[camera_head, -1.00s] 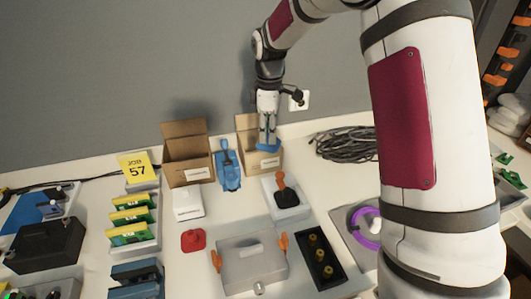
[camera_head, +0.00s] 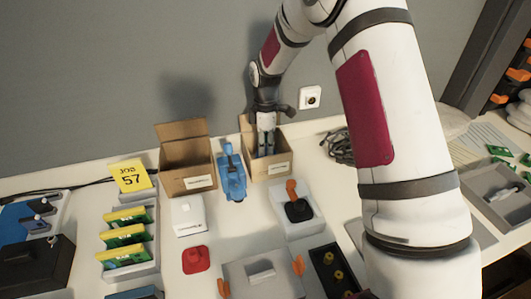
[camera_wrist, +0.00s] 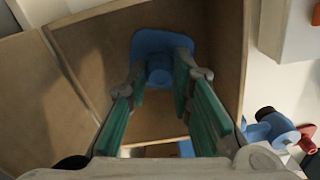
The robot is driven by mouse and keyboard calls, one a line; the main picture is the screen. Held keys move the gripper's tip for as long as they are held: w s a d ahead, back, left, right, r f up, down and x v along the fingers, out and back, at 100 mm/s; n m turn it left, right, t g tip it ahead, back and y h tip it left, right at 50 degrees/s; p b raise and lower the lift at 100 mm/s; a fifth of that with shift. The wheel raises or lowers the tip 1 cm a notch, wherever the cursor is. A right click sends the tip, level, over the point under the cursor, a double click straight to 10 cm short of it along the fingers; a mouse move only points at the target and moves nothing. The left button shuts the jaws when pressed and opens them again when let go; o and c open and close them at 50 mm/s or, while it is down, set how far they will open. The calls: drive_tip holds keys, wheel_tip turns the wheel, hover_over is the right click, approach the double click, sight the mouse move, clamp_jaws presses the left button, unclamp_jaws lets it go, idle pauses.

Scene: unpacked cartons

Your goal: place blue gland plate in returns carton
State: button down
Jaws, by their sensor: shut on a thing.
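The blue gland plate (camera_wrist: 160,44) shows in the wrist view, between the tips of my gripper (camera_wrist: 160,78), inside a brown carton. My gripper is shut on it. In the head view my gripper (camera_head: 265,150) points down into the open right-hand carton (camera_head: 278,170), with its fingers below the rim. The carton's front wall hides the plate there. The carton walls (camera_wrist: 75,82) surround the fingers in the wrist view. I cannot read the carton's label or tell whether the plate touches the floor.
A second open carton (camera_head: 188,180) stands to the left, with a blue vise-like device (camera_head: 232,175) between the two. A joystick box (camera_head: 297,209) and a white box (camera_head: 187,215) stand in front. Coiled black cable (camera_head: 340,147) lies to the right.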

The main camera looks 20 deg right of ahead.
sight(266, 153)
drive_tip(key=shift+f, duration=1.65)
drive_tip(key=shift+f, duration=0.1)
drive_tip(key=c, duration=1.4)
unclamp_jaws()
